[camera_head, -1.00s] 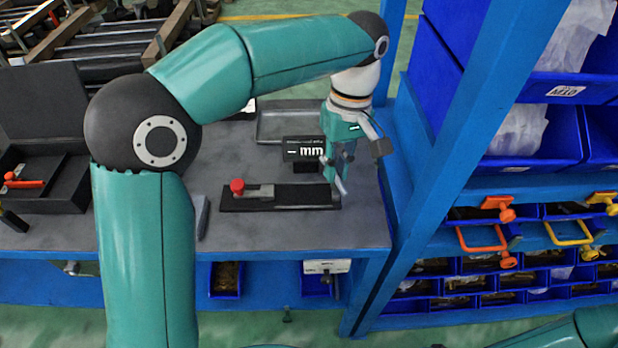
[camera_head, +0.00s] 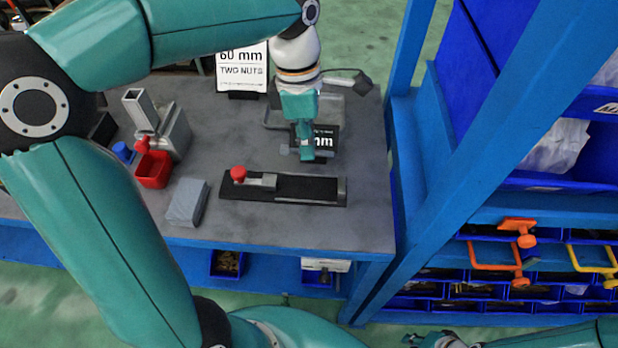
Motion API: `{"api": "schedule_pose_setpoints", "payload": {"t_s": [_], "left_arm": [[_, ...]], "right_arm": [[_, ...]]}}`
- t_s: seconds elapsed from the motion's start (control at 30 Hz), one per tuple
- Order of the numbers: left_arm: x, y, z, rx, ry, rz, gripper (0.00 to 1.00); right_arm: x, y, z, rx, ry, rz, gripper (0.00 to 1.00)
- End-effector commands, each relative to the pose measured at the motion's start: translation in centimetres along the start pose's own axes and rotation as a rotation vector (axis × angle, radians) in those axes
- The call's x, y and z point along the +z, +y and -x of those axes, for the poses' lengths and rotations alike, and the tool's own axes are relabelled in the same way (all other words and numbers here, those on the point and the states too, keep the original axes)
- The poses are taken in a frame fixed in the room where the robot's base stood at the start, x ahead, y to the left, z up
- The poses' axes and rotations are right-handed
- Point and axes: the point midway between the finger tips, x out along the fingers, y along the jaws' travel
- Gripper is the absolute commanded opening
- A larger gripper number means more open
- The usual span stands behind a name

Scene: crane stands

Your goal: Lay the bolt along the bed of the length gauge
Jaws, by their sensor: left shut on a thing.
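The length gauge (camera_head: 312,190) lies on the grey bench, a long black bed with a red knob (camera_head: 238,174) and a grey slider (camera_head: 262,181) at its left and an upright end plate at its right. My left gripper (camera_head: 306,155) points down behind and above the right half of the bed. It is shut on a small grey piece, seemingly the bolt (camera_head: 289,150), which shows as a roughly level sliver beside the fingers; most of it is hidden. It appears apart from the bed. My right gripper (camera_head: 430,341) shows only partly at the bottom edge; its fingers are unclear.
A dark display reading mm (camera_head: 325,139) stands just behind my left gripper, before a grey tray (camera_head: 347,115). A grey block (camera_head: 187,202), red bin (camera_head: 153,169) and 60 mm sign (camera_head: 243,70) stand leftward. A blue rack post (camera_head: 440,190) rises at right.

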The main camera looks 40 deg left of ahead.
Motion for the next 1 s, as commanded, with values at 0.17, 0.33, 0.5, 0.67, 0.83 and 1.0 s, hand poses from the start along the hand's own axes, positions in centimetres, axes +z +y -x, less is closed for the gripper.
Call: {"api": "schedule_pose_setpoints", "payload": {"t_s": [0.17, 0.33, 0.5, 0.67, 0.83, 1.0], "left_arm": [[-0.5, 0.6, -4.2, -0.003, 0.002, 0.001, 0.00], [-0.7, 0.9, -6.0, 0.001, 0.000, 0.000, 0.00], [-0.9, 1.1, -7.3, 0.000, 0.001, 0.001, 0.00], [-1.1, 1.4, -9.6, -0.001, 0.001, 0.001, 0.00], [-1.2, 1.5, -10.4, 0.001, -0.001, 0.001, 0.00], [-1.2, 1.5, -10.3, 0.002, -0.001, 0.001, 0.00]], "right_arm": [[0.0, 0.1, -0.4, 0.000, 0.000, 0.000, 0.18], [0.0, 0.1, -0.4, 0.000, 0.000, 0.000, 0.18], [0.0, 0.2, -0.5, 0.000, 0.000, 0.000, 0.18], [0.0, 0.2, -0.6, 0.000, 0.000, 0.000, 0.18], [0.0, 0.2, -0.6, 0.000, 0.000, 0.000, 0.18], [0.0, 0.2, -0.6, 0.000, 0.000, 0.000, 0.18]]}}
